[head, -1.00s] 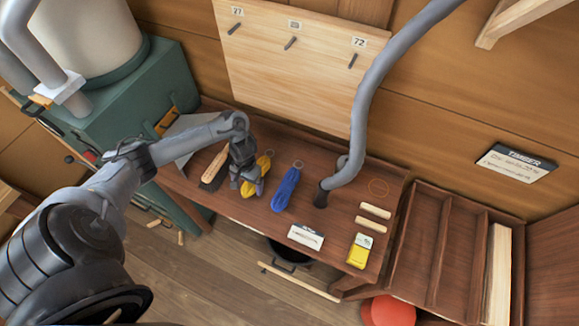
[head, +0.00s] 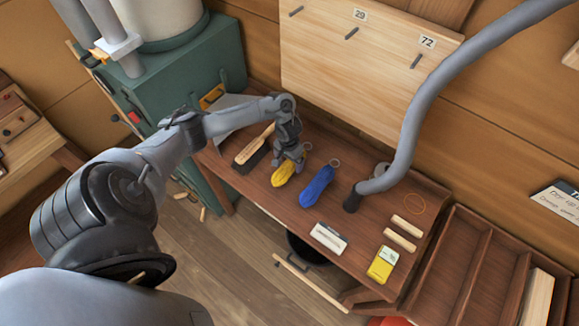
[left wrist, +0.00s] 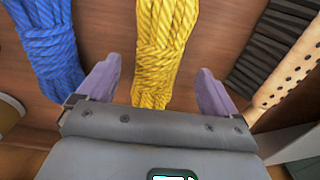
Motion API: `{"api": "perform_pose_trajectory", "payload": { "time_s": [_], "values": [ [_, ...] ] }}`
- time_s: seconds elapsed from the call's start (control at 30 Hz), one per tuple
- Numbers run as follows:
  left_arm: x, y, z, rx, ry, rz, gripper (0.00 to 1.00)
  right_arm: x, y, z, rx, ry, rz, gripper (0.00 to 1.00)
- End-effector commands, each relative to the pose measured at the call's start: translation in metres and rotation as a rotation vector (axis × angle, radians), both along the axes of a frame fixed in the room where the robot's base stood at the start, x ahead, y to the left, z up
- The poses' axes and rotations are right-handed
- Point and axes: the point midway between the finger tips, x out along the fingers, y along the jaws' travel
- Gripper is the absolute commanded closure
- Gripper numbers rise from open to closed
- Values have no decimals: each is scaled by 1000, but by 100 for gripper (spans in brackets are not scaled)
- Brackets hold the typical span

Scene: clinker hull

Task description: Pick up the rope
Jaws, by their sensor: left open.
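A coiled yellow rope (head: 283,175) lies on the wooden bench. A coiled blue rope (head: 317,187) with a ring at its end lies to the right of it. My left gripper (head: 290,163) is over the yellow rope and hides part of it. In the left wrist view my left gripper (left wrist: 158,78) is open, with one purple finger on each side of the yellow rope (left wrist: 160,40). The blue rope (left wrist: 48,45) is outside the left finger there.
A brush (head: 253,150) lies left of the yellow rope. A thick grey hose (head: 408,135) comes down onto the bench (head: 270,203) right of the blue rope. A label card (head: 328,237), two pale sticks and a yellow packet (head: 382,263) lie toward the right.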

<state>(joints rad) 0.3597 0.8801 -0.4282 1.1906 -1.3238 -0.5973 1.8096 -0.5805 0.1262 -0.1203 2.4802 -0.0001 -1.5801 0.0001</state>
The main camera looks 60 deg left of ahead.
Motion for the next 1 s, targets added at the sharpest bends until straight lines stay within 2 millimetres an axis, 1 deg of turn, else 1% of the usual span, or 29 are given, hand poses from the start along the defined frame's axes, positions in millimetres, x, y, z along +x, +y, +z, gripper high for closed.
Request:
{"api": "perform_pose_trajectory", "payload": {
  "time_s": [0.03,0.1,0.23,0.37,0.57,0.6,0.87,1.0],
  "values": [
    [0,-2,-9,-2,2,1,7,0,0,-2,-1,0,1,57],
    [2,-3,-18,-2,2,1,7,0,0,-3,-1,0,1,57],
    [2,-2,-32,-2,1,1,7,0,0,-6,-1,-1,0,57],
    [2,-2,-38,-2,-1,0,7,0,0,-7,0,-1,-1,57],
    [2,-2,-38,-1,0,-1,7,0,1,-6,5,-1,-4,57],
    [2,-2,-38,-1,0,-1,8,0,1,-6,6,-1,-4,57],
    [2,-2,-38,-1,0,0,48,1,2,-6,10,-1,-7,57],
    [2,-2,-38,-1,0,0,70,1,2,-6,10,-1,-6,57]
  ]
}}
